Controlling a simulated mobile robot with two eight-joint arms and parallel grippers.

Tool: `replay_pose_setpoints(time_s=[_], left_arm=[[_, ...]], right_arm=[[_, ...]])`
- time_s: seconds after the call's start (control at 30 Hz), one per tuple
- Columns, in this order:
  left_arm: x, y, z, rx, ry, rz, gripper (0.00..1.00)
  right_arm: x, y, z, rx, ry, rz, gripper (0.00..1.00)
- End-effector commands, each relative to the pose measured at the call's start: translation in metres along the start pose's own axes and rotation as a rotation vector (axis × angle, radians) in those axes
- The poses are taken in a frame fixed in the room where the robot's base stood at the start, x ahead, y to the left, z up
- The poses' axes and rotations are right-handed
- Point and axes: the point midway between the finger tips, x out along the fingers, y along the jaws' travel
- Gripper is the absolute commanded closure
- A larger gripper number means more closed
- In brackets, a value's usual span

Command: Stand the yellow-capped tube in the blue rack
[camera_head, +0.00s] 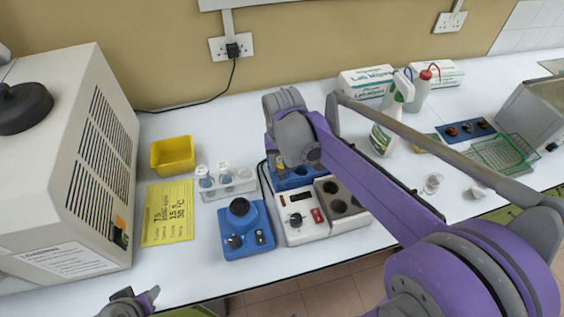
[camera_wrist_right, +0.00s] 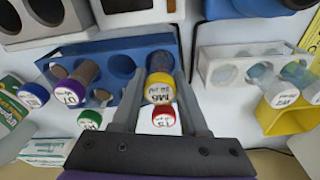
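The yellow-capped tube (camera_wrist_right: 158,88) is between the two fingers of my right gripper (camera_wrist_right: 160,85), which appear closed against its sides. Its cap faces the right wrist camera, and its body points down toward the blue rack (camera_wrist_right: 121,66). I cannot tell how deep its lower end is in a hole. In the head view the right gripper (camera_head: 283,152) is over the blue rack (camera_head: 297,182) and partly covers it; a bit of the yellow cap (camera_head: 281,160) shows there. My left gripper (camera_head: 135,302) is at the bottom edge, away from the rack, its fingers unclear.
Blue-capped (camera_wrist_right: 33,95), purple-capped (camera_wrist_right: 68,93), green-capped (camera_wrist_right: 90,120) and red-capped (camera_wrist_right: 163,116) tubes are close by. A white rack (camera_head: 229,186) with tubes stands left of the blue rack. A white heating block (camera_head: 300,228) and a blue device (camera_head: 240,235) are in front.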

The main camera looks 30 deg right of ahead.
Motion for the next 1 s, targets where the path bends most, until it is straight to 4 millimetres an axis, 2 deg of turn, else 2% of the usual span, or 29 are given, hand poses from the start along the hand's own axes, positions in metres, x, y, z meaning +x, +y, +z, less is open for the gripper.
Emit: replay_pose_setpoints(time_s=[0.03,0.17,0.53,0.67,1.0], left_arm=[[0.000,0.000,0.000,0.000,0.000,0.000,0.50],[0.000,0.000,0.000,0.000,0.000,0.000,0.50],[-0.001,0.000,-0.001,0.000,0.000,0.000,0.50],[-0.002,0.000,-0.003,0.000,0.002,0.000,0.50],[-0.006,0.000,-0.007,0.000,0.007,0.000,0.50]], right_arm=[[0.000,0.000,0.000,0.000,0.000,0.000,0.47],[0.000,0.000,0.000,0.000,0.000,0.000,0.24],[-0.006,0.000,0.000,0.000,0.000,0.000,0.24],[-0.025,0.000,0.000,0.000,0.000,0.000,0.24],[-0.090,0.000,0.000,0.000,0.000,0.000,0.24]])
